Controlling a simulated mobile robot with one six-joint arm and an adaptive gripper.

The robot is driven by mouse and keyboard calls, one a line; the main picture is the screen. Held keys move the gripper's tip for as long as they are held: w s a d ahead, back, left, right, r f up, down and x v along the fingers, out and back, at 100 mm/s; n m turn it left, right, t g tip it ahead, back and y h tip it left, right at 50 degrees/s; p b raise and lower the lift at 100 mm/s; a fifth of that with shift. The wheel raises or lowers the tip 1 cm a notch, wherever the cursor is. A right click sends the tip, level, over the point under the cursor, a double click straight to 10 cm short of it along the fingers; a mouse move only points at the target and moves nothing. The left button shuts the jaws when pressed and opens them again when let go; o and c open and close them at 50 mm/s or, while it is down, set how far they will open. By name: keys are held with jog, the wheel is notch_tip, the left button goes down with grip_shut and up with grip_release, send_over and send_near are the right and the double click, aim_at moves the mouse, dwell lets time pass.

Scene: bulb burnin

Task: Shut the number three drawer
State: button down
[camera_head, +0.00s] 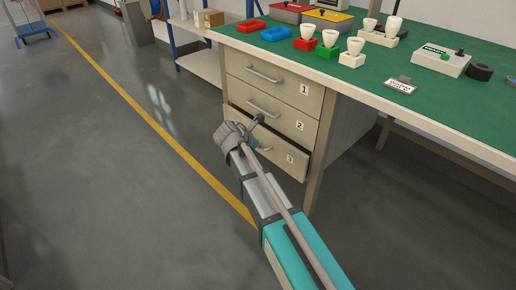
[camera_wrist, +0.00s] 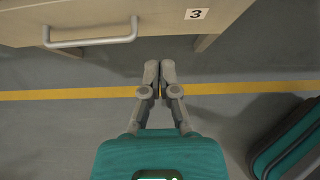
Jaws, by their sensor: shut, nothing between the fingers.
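The number three drawer (camera_head: 292,156) is the lowest of three drawers in the bench. It stands slightly out, with a dark gap along its top edge. Its pale front also shows in the wrist view (camera_wrist: 150,12), with a bar handle (camera_wrist: 92,40) and a "3" label (camera_wrist: 196,14). My gripper (camera_wrist: 160,66) is shut and empty. In the wrist view its fingertips appear just below the drawer front, right of the handle; I cannot tell whether they touch. In the head view my wrist covers the left part of this drawer and the fingertips are not clear.
Drawers one (camera_head: 265,75) and two (camera_head: 270,108) above look shut. The green bench top (camera_head: 420,95) holds bulbs in coloured holders, trays and a tester box (camera_head: 440,60). A bench leg (camera_head: 318,165) stands right of the drawers. Open floor (camera_head: 110,190) lies to the left.

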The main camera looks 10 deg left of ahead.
aim_at(279, 145)
jog(key=b+x, duration=0.1)
jog(key=x, duration=0.1)
jog(key=b+x, duration=0.1)
jog(key=x, duration=0.2)
jog(key=w+r+b+x, duration=0.1)
jog(key=x, duration=0.2)
jog(key=shift+d+r+b, duration=0.1)
jog(key=shift+d+b, duration=0.25)
jog(key=shift+w+d, duration=0.5)
jog(key=shift+w, duration=0.15)
jog(key=shift+a, duration=0.1)
